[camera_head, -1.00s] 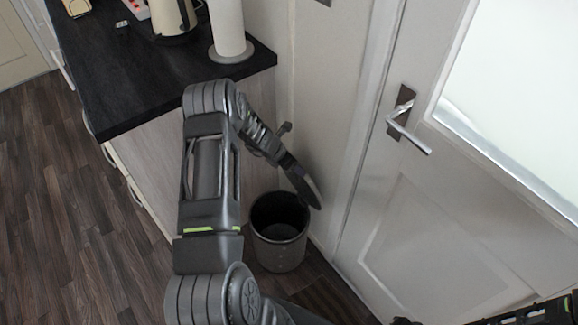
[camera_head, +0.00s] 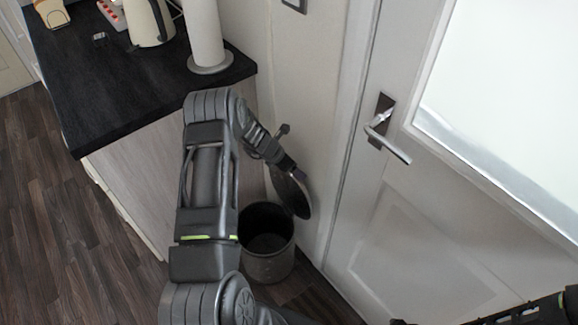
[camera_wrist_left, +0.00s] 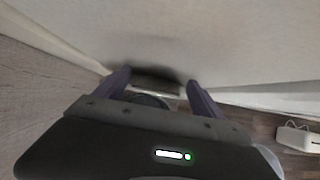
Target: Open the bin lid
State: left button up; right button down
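The dark round bin (camera_head: 268,262) stands on the floor between the counter and the door, with its mouth open. Its dark lid (camera_head: 291,196) is raised, tilted steeply at the bin's back right near the wall. My left arm reaches over the bin, and its gripper (camera_head: 296,174) is at the upper part of the lid, mostly hidden in the head view. In the left wrist view the left gripper's two fingers (camera_wrist_left: 159,90) are spread apart, facing the pale wall. Whether they touch the lid cannot be told. My right gripper (camera_head: 402,322) is barely in view at the bottom edge.
The counter (camera_head: 120,92) with a kettle (camera_head: 149,20) and paper roll (camera_head: 205,35) stands left of the bin. The closed door with its handle (camera_head: 386,132) is to the right. The wall is close behind the lid. Open floor (camera_head: 50,215) lies at left.

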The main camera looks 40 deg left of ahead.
pick_arm(q)
jog(key=shift+o, duration=0.7)
jog(key=shift+a, duration=0.1)
jog(key=shift+o, duration=0.3)
jog(key=shift+s+a+r, duration=0.1)
jog(key=shift+s+a, duration=0.05)
jog(key=shift+s, duration=0.1)
jog(key=shift+r, duration=0.1)
jog(key=v, duration=0.7)
jog(key=shift+s+r, duration=0.2)
jog(key=shift+r, duration=0.1)
